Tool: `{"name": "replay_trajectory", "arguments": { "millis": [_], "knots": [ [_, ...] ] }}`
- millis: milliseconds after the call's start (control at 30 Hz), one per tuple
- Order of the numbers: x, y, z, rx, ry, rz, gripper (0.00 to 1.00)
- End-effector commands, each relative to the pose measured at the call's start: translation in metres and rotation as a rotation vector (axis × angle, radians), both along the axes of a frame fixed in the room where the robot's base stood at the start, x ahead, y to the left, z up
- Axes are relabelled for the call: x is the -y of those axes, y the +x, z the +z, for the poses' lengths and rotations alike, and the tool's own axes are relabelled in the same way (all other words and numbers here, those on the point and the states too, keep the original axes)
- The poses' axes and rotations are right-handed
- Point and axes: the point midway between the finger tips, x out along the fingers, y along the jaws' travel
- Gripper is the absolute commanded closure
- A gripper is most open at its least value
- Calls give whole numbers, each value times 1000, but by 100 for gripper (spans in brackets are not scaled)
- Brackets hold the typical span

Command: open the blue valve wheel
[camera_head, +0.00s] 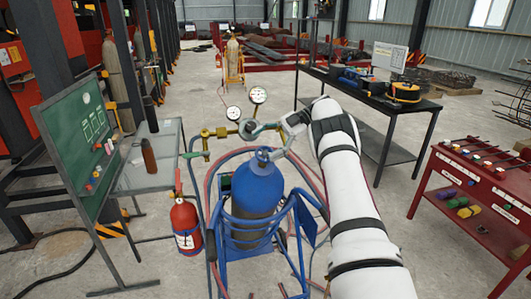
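A blue gas cylinder (257,190) stands upright in a blue cart (245,250) at the centre. A small blue part, seemingly the valve wheel (263,153), sits at its top. A brass regulator (217,132) with two round gauges (258,95) is at the upper left of the cylinder. My white arm reaches up from the lower right and bends left at its far end.
Hoses loop around the cart. A green board (82,150) and a grey table (150,175) are further left. A dark workbench (385,98) and a red rack (480,190) stand right. Open floor lies behind.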

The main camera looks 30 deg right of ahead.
Motion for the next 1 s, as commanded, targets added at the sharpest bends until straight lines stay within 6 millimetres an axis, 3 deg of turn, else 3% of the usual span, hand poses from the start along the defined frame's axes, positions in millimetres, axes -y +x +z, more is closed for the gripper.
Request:
{"name": "replay_trajectory", "arguments": {
  "millis": [33, 100, 333, 1000],
  "knots": [
    [-1, 1, 18, 18, 0, 3, 24],
    [-1, 1, 31, 17, 0, 2, 24],
    [-1, 1, 54, 13, 1, 3, 24],
    [-2, 2, 60, 13, 0, 0, 24]
  ]
}}
